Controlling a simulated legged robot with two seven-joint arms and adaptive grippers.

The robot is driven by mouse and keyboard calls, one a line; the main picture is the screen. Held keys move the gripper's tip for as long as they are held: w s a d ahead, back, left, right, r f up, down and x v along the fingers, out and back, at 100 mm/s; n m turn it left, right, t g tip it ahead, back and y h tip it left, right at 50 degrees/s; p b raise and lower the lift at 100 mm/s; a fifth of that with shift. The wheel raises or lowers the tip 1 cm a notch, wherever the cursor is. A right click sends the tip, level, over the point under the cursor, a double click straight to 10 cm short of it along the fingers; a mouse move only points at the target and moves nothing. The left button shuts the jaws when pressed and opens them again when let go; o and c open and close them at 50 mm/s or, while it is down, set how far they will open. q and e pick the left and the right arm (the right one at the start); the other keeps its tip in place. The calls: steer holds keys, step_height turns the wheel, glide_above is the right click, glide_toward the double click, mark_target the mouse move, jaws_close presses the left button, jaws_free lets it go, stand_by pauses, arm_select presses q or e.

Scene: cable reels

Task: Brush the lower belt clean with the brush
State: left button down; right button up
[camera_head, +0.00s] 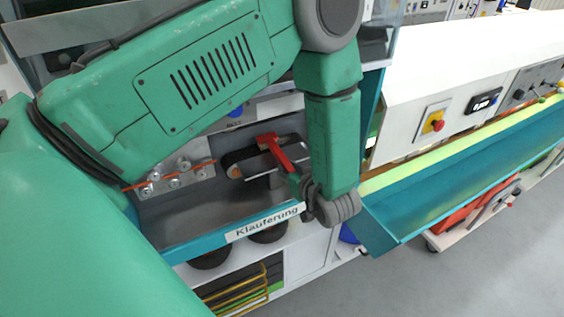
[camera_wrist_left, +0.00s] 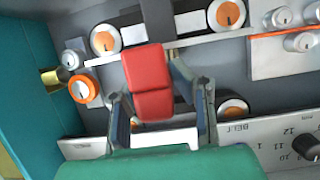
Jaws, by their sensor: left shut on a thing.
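The red brush (camera_head: 282,154) is held in my left gripper (camera_head: 297,184) beside a dark belt (camera_head: 252,157). It also shows as a red block in the left wrist view (camera_wrist_left: 148,80), between the two fingers of the gripper (camera_wrist_left: 161,100). The belt runs over a roller with an orange end (camera_head: 235,172). In the wrist view, rollers with orange centres (camera_wrist_left: 105,40) show behind the brush, with dark belt (camera_wrist_left: 158,20) beside them. I cannot tell which is the lower belt or whether the brush touches one. My right gripper is not in view.
Metal knobs on a plate (camera_head: 172,179) stand left of the belt. A white panel with a red button (camera_head: 436,124) and a teal trough (camera_head: 455,180) lie to the right.

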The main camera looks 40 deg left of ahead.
arm_select(q)
steer(key=shift+w+d+b, duration=0.5)
steer(key=shift+w+d, duration=0.6)
steer(key=shift+w, duration=1.35)
steer(key=s+a+p, duration=0.1)
steer(key=s+a, duration=0.4)
steer(key=s, duration=0.6)
steer(key=shift+s+p, duration=0.2)
steer(key=shift+p, duration=0.15)
steer(key=shift+r, duration=0.15)
step_height(320, 180, up, 2)
steer(key=shift+r, duration=0.15)
steer(key=shift+d, duration=0.1)
steer(key=s+d, duration=0.4)
steer(key=d, duration=0.6)
steer(key=s+d, duration=0.4)
steer(key=d, duration=0.6)
steer(key=shift+s+d, duration=0.2)
